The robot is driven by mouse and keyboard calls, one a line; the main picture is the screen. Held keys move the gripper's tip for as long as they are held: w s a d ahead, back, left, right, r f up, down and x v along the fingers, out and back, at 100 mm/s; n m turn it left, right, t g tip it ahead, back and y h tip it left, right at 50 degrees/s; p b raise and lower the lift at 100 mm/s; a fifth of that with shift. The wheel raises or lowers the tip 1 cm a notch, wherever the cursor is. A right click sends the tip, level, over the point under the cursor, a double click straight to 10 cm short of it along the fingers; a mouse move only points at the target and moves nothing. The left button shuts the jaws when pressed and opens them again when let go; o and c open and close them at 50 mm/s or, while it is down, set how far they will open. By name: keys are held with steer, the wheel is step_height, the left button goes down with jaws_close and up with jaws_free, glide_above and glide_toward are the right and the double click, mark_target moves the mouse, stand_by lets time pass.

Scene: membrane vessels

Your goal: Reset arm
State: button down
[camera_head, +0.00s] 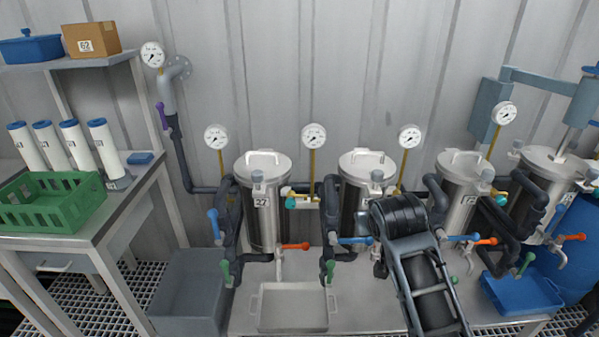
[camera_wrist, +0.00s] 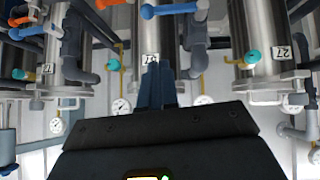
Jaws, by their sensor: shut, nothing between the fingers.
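My arm (camera_head: 425,275) rises from the lower right in the head view, and its dark end (camera_head: 398,214) is in front of the steel vessels. The fingers cannot be made out there. In the wrist view, which looks upside down, my gripper (camera_wrist: 157,82) shows as two blue-grey fingers pressed together, with nothing held. They overlap a steel vessel (camera_wrist: 150,25) behind them; I cannot tell the distance. In the head view my arm hides part of the second steel vessel (camera_head: 365,200) and its pipes.
Other steel vessels (camera_head: 263,210) stand along the wall, with pipes, gauges and coloured valve handles (camera_head: 293,246). A grey tray (camera_head: 293,308) and a blue tray (camera_head: 525,292) lie below. A bench at left holds a green crate (camera_head: 50,200) and white cartridges (camera_head: 75,143).

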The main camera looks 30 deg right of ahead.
steer(key=s+a+f+n+t+y, duration=0.1)
steer(key=s+a+f+n+t, duration=0.15)
steer(key=s+a, duration=0.55)
steer(key=s+a+f+n+t+y, duration=0.25)
steer(key=s+a+f, duration=0.2)
steer(key=s, duration=0.45)
steer(key=s+a+r+t, duration=0.1)
steer(key=s+a+r, duration=0.2)
steer(key=s, duration=0.3)
steer(key=s+a+r+n+t+y, duration=0.1)
steer(key=s+a+r, duration=0.2)
steer(key=s+r, duration=0.2)
steer(key=s+a+r+t+y, duration=0.1)
steer(key=s+a+r, duration=0.3)
steer(key=s, duration=0.3)
steer(key=shift+s+r, duration=0.3)
